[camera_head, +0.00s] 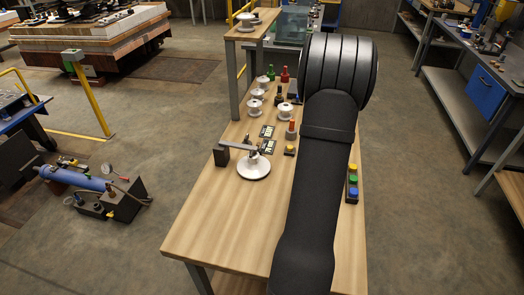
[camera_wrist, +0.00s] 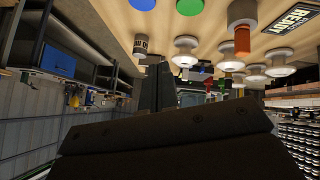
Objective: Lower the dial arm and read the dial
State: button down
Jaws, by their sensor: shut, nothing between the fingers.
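The dial arm (camera_head: 238,147) is a grey bar reaching right from a dark block (camera_head: 221,155) on the wooden bench. Its free end is over a white disc insulator (camera_head: 254,169). A small dark part at that end may be the dial; it is too small to read. The dial arm cannot be made out in the wrist view. My gripper (camera_wrist: 156,88) shows in the wrist view as dark fingers close together, shut and empty. It is hidden behind my own arm in the head view, toward the bench's far right, away from the dial arm.
Black label cards (camera_head: 267,131), a red-topped post (camera_head: 291,131) and several white insulators (camera_head: 254,106) stand between the dial arm and the bench's far end. A button box (camera_head: 352,185) sits at the right edge. The front left bench top (camera_head: 215,225) is clear.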

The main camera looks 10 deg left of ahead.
jog(key=s+a+f+m+g+y, duration=0.1)
jog(key=s+f+m+g, duration=0.1)
jog(key=s+m, duration=0.1)
jog(key=s+a+f+m+g+y, duration=0.1)
jog(key=s+f+m+g, duration=0.1)
jog(key=s+f+m, duration=0.1)
jog(key=s+a+f+m+g+y, duration=0.1)
jog(key=s+f+m, duration=0.1)
jog(key=s+m, duration=0.3)
jog(key=shift+a+f+m+g+y, duration=0.2)
jog(key=shift+m+g+y, duration=0.1)
jog(key=shift+g, duration=0.1)
jog(key=s+a+m+g+y, duration=0.1)
jog(key=s+a+m, duration=0.1)
jog(key=s+a+m+y, duration=0.2)
jog(key=shift+s+a+r+m+g, duration=0.1)
jog(key=shift+a+m+g, duration=0.05)
jog(key=shift+m+g, duration=0.25)
jog(key=s+a+r+m+y, duration=0.3)
jog(key=a+m+y, duration=0.1)
jog(key=a+m, duration=0.1)
jog(key=shift+g, duration=0.4)
jog(key=x, duration=0.9)
jog(key=shift+w+f, duration=0.15)
jog(key=shift+f, duration=0.1)
jog(key=shift+a+r, duration=0.65)
jog(key=shift+r, duration=0.35)
jog(key=shift+a+r, duration=0.35)
jog(key=shift+r, duration=0.35)
